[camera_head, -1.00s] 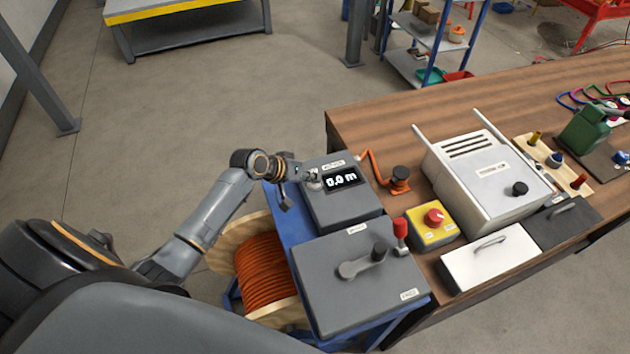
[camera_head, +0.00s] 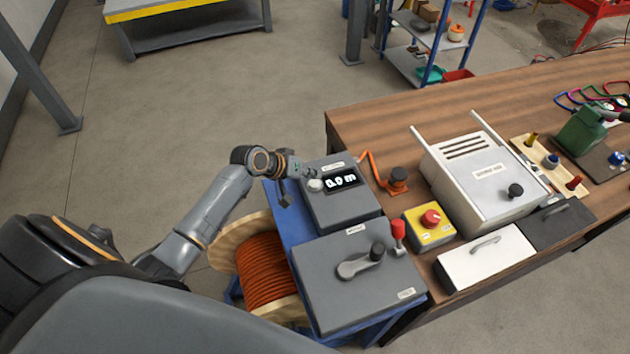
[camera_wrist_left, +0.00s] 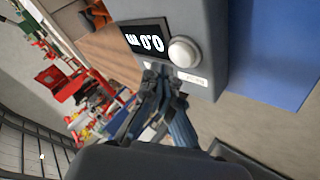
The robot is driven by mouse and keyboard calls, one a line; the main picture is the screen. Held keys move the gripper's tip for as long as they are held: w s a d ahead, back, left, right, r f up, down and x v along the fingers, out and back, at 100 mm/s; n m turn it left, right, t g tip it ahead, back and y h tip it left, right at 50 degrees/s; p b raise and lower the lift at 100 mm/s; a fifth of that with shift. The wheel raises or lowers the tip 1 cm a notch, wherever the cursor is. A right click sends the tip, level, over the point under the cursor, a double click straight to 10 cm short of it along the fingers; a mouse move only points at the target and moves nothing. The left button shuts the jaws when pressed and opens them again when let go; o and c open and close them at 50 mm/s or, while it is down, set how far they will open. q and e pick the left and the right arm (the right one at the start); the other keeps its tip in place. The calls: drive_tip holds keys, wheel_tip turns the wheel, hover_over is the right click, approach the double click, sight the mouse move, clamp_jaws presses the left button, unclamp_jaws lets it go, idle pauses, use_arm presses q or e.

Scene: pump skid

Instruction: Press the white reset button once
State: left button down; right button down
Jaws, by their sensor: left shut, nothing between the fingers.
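The white reset button (camera_head: 315,185) is a round knob on the grey counter box (camera_head: 345,210), left of its lit display (camera_head: 341,181) reading 0.0 m. My left gripper (camera_head: 305,171) is shut and empty, just behind and left of the button, apart from it in the head view. In the left wrist view the button (camera_wrist_left: 184,52) is fully visible, and the gripper fingers (camera_wrist_left: 158,85) are close beside it. Whether they touch the box edge I cannot tell. My right gripper is not in view.
A larger grey box (camera_head: 345,285) with a crank handle stands in front. An orange cable reel (camera_head: 266,270) is below left. A red emergency button (camera_head: 431,219) on a yellow box, an orange bent handle (camera_head: 372,165) and a white cabinet (camera_head: 480,180) are to the right.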

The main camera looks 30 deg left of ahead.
sight(312, 184)
use_arm(q)
drive_tip(key=shift+r+p, duration=2.15)
drive_tip(key=shift+r, duration=0.25)
drive_tip(key=shift+f, duration=0.1)
